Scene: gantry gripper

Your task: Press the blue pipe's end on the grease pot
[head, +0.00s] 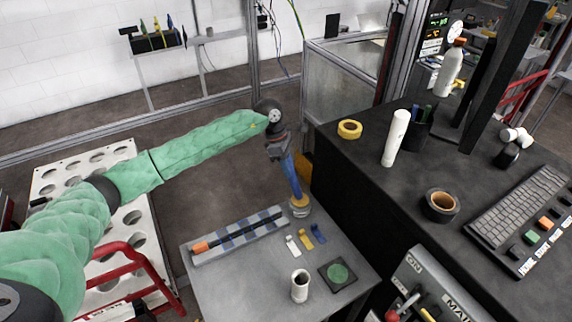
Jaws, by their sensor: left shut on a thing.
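The blue pipe (291,178) hangs below my left gripper (280,152), slightly tilted, its lower end to the right. My left gripper is shut on the pipe's upper part. The grease pot (301,209) is a small round pot with a yellowish top at the back right of the grey table. The pipe's lower end meets the pot's top in the picture; I cannot tell whether it presses on it. My right gripper is not in view.
On the grey table (234,292) are a long rack (238,235), several small coloured clips (306,240), a white cup (300,286) and a dark pad with a green disc (338,274). A black bench (380,195) rises close on the right.

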